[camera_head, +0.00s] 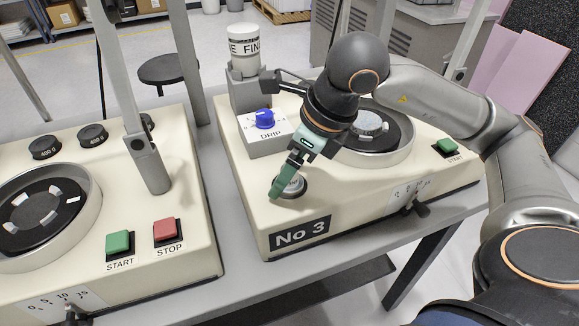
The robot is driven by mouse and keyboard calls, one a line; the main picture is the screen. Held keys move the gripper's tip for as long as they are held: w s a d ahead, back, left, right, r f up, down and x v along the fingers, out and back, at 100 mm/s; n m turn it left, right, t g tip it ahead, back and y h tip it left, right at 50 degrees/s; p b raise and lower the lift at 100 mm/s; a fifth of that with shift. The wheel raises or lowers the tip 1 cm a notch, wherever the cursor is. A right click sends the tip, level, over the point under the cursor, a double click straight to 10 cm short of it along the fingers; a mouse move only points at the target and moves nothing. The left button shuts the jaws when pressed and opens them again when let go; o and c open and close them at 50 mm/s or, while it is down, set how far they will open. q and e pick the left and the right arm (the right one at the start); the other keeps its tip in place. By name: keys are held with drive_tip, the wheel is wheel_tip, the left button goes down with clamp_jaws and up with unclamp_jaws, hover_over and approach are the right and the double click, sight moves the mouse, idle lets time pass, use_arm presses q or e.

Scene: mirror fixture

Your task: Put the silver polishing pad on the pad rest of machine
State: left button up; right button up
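My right gripper (276,190), with green fingers, reaches down from the upper right over the front left corner of the machine marked No 3 (345,210). Its fingertips are at the left side of a small round piece with a grey top and dark rim (293,188), partly covering it. I cannot tell whether this piece is the silver polishing pad or the pad rest, or whether the fingers touch it. A silver round part (370,124) sits in the middle of this machine's black wheel bowl, partly hidden by my arm. My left gripper is out of view.
A blue drip knob (263,118) and a white bottle (244,48) stand behind the gripper. A second machine (185,220) on the left carries dark round pieces (45,147), a green START button (119,243) and a red STOP button (166,231). A gap separates the machines.

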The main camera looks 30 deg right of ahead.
drive_tip(key=shift+r, duration=0.3)
drive_tip(key=p+v, duration=0.3)
drive_tip(key=v, duration=0.8)
drive_tip(key=shift+r, duration=0.4)
drive_tip(key=shift+s+d, duration=0.1)
drive_tip(key=shift+s, duration=0.05)
